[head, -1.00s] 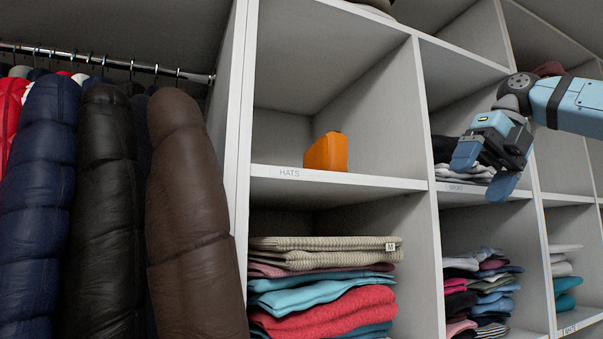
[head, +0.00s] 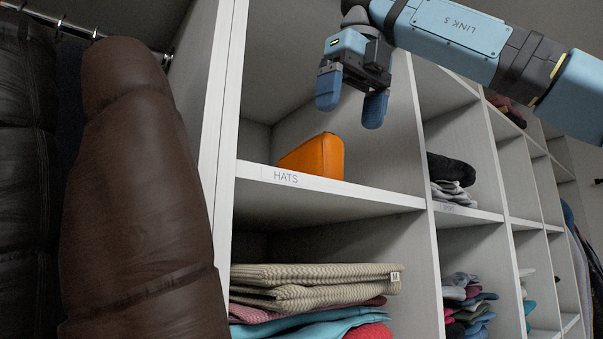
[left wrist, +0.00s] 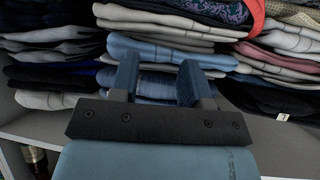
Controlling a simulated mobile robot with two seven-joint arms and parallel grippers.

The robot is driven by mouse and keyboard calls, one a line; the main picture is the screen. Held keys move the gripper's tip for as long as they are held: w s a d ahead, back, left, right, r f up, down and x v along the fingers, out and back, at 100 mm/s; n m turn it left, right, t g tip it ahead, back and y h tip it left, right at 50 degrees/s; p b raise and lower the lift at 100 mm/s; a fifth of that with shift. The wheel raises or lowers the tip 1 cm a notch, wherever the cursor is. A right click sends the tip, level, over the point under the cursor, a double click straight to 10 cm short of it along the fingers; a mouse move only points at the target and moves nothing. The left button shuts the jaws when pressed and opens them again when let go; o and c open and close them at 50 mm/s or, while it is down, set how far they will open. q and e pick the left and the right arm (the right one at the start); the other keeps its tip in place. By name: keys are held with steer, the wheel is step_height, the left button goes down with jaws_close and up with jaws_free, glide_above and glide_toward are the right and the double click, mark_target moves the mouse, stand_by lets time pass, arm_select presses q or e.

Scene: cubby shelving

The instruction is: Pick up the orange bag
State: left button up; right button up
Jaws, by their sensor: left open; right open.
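The orange bag (head: 314,157) sits upright on the shelf of the cubby labelled HATS (head: 286,177), in the head view. My right gripper (head: 351,108) is open and empty. In the picture it hangs above and slightly right of the bag, with a gap between them and its fingers pointing down. My left gripper (left wrist: 158,78) shows only in the left wrist view, open, in front of stacks of folded clothes. Nothing shows between its fingers but the blue cloth behind them.
White dividers (head: 424,140) stand either side of the HATS cubby. Folded knitwear (head: 310,285) fills the cubby below. Dark and grey clothes (head: 450,178) lie in the cubby to the right. A brown jacket (head: 140,200) hangs close on the left. The HATS shelf is otherwise bare.

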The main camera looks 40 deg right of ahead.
steer(key=p, duration=0.2)
glide_above(305, 157)
steer(key=w+d, duration=0.2)
steer(key=d, duration=0.1)
steer(key=shift+s+a+f, duration=0.1)
steer(key=shift+s+a, duration=0.05)
steer(key=shift+a, duration=0.05)
steer(key=shift+f, duration=0.2)
steer(key=shift+x, duration=2.35)
steer(key=shift+s, duration=0.1)
steer(key=c, duration=1.2)
steer(key=shift+r, duration=0.1)
steer(key=shift+c, duration=0.2)
